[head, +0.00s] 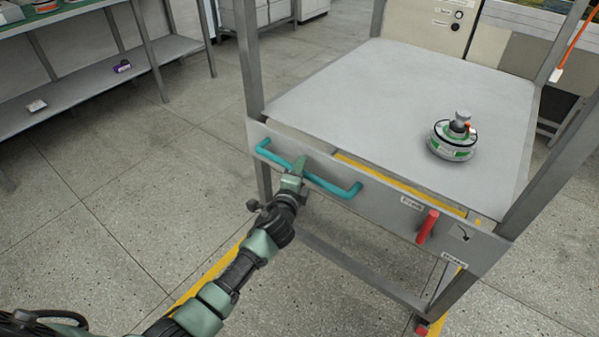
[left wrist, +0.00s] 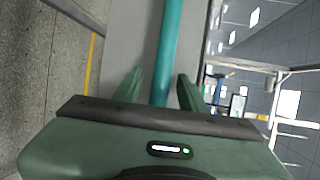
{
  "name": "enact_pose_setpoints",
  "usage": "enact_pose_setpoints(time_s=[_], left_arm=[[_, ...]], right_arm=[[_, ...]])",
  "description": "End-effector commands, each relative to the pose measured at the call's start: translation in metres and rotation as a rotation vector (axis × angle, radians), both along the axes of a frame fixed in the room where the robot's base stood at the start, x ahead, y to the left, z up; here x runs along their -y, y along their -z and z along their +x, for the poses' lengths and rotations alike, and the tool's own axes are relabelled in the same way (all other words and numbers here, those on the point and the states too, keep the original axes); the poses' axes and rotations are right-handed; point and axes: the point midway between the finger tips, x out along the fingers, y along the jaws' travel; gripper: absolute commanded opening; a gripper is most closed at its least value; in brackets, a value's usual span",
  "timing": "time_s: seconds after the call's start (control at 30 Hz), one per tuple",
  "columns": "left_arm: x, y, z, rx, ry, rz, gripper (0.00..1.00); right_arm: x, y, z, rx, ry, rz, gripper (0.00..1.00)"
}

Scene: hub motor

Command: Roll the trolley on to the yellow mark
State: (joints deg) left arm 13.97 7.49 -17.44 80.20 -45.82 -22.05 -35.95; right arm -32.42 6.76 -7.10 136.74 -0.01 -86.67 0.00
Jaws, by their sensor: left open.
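The trolley (head: 400,110) is a grey metal frame with a flat top, in the middle and right of the head view. A teal handle bar (head: 335,188) runs along its front panel. My left gripper (head: 298,165) is at the handle, near its middle. In the left wrist view the teal bar (left wrist: 166,50) passes between the two open fingers (left wrist: 160,88), with a gap on each side. A red lever (head: 427,226) is on the right of the front panel. Yellow floor lines (head: 215,270) show beside and under the trolley. My right gripper is not in view.
A round hub motor (head: 454,138) with green parts stands on the trolley's top at the right. A shelf rack (head: 100,80) with small items stands at the left. A beige cabinet (head: 430,28) is behind the trolley. The floor at the left is clear.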

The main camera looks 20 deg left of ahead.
Motion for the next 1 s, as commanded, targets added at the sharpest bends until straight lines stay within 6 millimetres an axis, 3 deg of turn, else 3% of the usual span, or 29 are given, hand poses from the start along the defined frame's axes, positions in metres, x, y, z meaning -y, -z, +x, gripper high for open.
enact_pose_setpoints(time_s=[0.1,0.27,1.0], left_arm=[[0.0001,-0.0002,-0.0002,0.0,0.0,-0.001,0.41],[0.0002,-0.0002,-0.0003,0.0,0.0,-0.001,0.0],[0.0003,0.0004,-0.0006,-0.001,0.0,0.0,0.0]], right_arm=[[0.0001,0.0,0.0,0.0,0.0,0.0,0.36],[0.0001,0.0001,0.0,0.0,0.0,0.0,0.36],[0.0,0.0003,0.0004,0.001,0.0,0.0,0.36]])
